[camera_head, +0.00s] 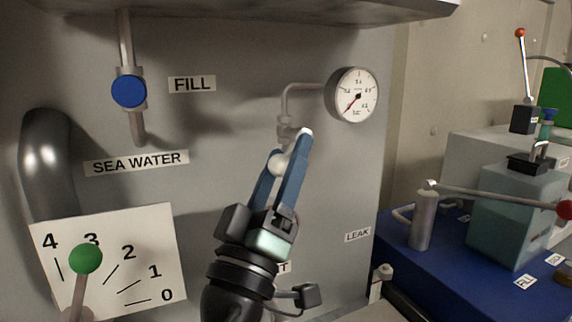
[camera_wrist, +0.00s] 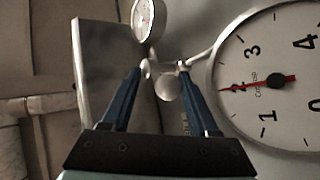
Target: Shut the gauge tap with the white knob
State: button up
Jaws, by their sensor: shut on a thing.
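The white knob (camera_head: 279,163) of the gauge tap sits on the grey wall, at the foot of a bent pipe (camera_head: 288,100) that runs to a round gauge (camera_head: 353,96). My gripper (camera_head: 291,143) reaches up to it with its blue fingers on either side and is shut on the knob. In the wrist view the round knob (camera_wrist: 168,87) shows between the two fingers (camera_wrist: 160,75), and the small gauge (camera_wrist: 147,18) is above it. The fingers partly hide the tap body in the head view.
A blue knob (camera_head: 129,91) is on a pipe at the upper left, near the FILL and SEA WATER labels. A green ball lever (camera_head: 85,258) stands before a numbered plate (camera_head: 150,230). A large dial (camera_wrist: 270,78) is close on the right in the wrist view. A blue bench (camera_head: 450,255) with levers stands right.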

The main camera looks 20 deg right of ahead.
jog(key=shift+w+a+f, duration=0.1)
jog(key=shift+w+a, duration=0.1)
jog(key=shift+a, duration=0.05)
jog(key=o, duration=1.2)
jog(key=shift+w, duration=0.1)
jog(key=shift+d, duration=0.2)
jog(key=shift+f, duration=0.1)
